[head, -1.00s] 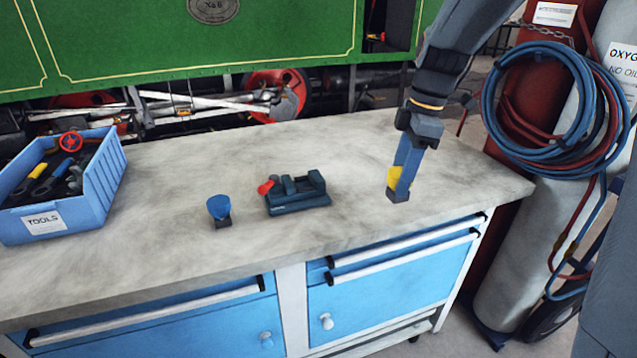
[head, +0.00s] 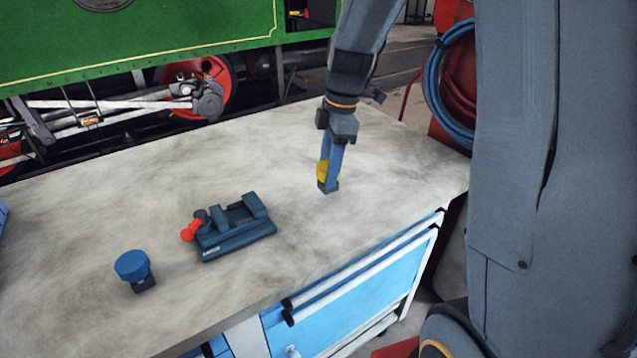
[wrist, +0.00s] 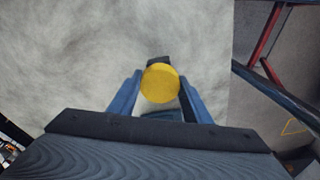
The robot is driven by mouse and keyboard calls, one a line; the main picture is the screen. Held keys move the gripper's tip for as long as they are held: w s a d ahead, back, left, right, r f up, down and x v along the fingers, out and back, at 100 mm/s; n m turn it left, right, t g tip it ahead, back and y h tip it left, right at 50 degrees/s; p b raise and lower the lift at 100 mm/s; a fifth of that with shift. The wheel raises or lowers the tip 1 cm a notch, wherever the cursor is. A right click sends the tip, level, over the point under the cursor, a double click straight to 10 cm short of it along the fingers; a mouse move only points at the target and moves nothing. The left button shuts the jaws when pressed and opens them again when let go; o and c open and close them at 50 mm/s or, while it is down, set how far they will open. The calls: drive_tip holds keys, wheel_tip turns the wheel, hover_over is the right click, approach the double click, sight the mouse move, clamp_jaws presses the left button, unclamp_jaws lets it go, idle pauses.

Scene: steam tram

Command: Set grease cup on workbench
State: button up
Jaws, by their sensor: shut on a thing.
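My gripper (head: 328,186) is shut on a yellow grease cup (head: 322,171) over the right part of the workbench (head: 390,150). In the wrist view the cup (wrist: 160,83) shows as a round yellow top between the two blue fingers, with a dark part just beyond it. In the head view the fingers hide most of the cup. The fingertips are at or just above the grey worktop; I cannot tell whether they or the cup touch it. A similar blue-topped cup (head: 132,266) on a dark base stands upright at the front left of the worktop.
A dark teal vise (head: 237,235) with a red knob lies between the blue cup and my gripper. The worktop around my gripper is clear. Its right edge is near. A green steam tram (head: 160,35) stands behind, and coiled hoses (head: 450,90) hang beyond the right end.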

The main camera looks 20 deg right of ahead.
drive_tip(key=shift+f+p, duration=0.3)
drive_tip(key=shift+f, duration=1.85)
drive_tip(key=shift+f, duration=0.1)
drive_tip(key=o, duration=1.3)
drive_tip(key=shift+o, duration=0.2)
drive_tip(key=r, duration=0.4)
drive_tip(key=d+r+b, duration=0.1)
drive_tip(key=r, duration=0.3)
drive_tip(key=r+b, duration=0.1)
drive_tip(key=r, duration=0.2)
drive_tip(key=shift+s+d+r, duration=0.1)
drive_tip(key=shift+d+r, duration=0.25)
drive_tip(key=shift+r, duration=0.05)
drive_tip(key=s+a+f+m+h, duration=0.1)
drive_tip(key=s+f+m, duration=0.4)
drive_tip(key=s+m, duration=0.3)
drive_tip(key=s+f+m, duration=0.6)
drive_tip(key=s+m, duration=0.3)
drive_tip(key=shift+s+a+h, duration=0.15)
drive_tip(key=shift+a+h, duration=0.2)
drive_tip(key=shift+h, duration=0.05)
